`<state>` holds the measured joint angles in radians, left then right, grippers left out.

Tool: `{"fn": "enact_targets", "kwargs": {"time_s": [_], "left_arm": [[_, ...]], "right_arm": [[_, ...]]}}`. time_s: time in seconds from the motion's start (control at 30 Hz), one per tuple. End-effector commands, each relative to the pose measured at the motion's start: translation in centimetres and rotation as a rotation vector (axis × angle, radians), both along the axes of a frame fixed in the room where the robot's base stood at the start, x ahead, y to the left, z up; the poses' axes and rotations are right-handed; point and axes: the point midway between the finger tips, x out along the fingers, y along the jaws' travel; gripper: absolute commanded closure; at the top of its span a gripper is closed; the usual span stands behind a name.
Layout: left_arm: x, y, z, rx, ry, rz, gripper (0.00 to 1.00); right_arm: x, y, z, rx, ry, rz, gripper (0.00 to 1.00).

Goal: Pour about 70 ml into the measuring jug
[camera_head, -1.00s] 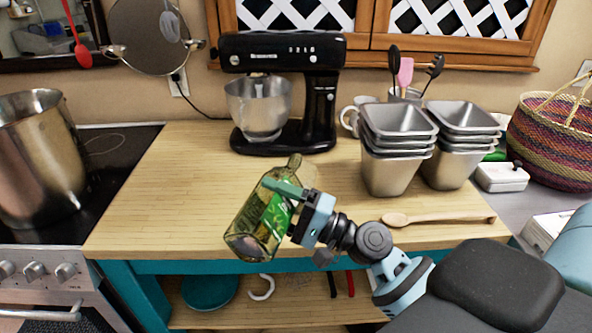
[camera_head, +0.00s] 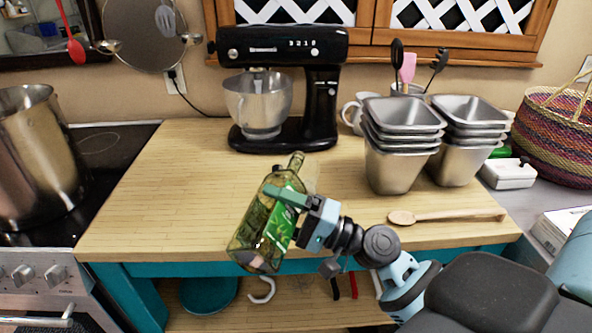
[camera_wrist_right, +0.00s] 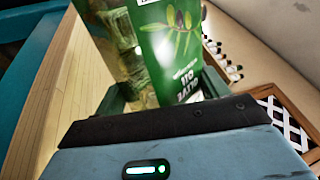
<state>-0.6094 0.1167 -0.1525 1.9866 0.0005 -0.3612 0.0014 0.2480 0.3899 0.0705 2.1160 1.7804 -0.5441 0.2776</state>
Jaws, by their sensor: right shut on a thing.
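A green glass bottle (camera_head: 262,228) with a green label is held by my right gripper (camera_head: 285,197) at the front edge of the wooden counter. The gripper is shut around its labelled body. The bottle leans, its neck up and to the right, its base down to the left. In the right wrist view the bottle (camera_wrist_right: 160,45) fills the space between the fingers. A faint, pale see-through shape (camera_head: 311,178) stands on the counter just behind the bottle; it may be the measuring jug, but it is mostly hidden. I see no stream of liquid. My left gripper is out of view.
A black stand mixer (camera_head: 318,90) stands at the back. Stacked metal tins (camera_head: 392,170) and a wooden spoon (camera_head: 450,215) are on the right. A large pot (camera_head: 38,150) sits on the stove at left. The counter's left part (camera_head: 170,190) is clear.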

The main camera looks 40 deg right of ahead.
Motion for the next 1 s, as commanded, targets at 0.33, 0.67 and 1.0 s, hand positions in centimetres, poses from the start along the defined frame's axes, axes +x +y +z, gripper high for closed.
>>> {"fn": "enact_targets", "kwargs": {"time_s": [0.33,0.67,1.0], "left_arm": [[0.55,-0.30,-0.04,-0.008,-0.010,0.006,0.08],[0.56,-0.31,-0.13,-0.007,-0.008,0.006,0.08],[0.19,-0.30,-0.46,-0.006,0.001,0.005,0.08]], "right_arm": [[-0.01,-0.04,-0.15,-0.027,-0.029,-0.001,0.68],[-0.01,-0.03,-0.17,-0.026,-0.027,-0.001,0.68],[-0.01,-0.04,-0.19,-0.026,-0.027,-0.001,0.68]]}}
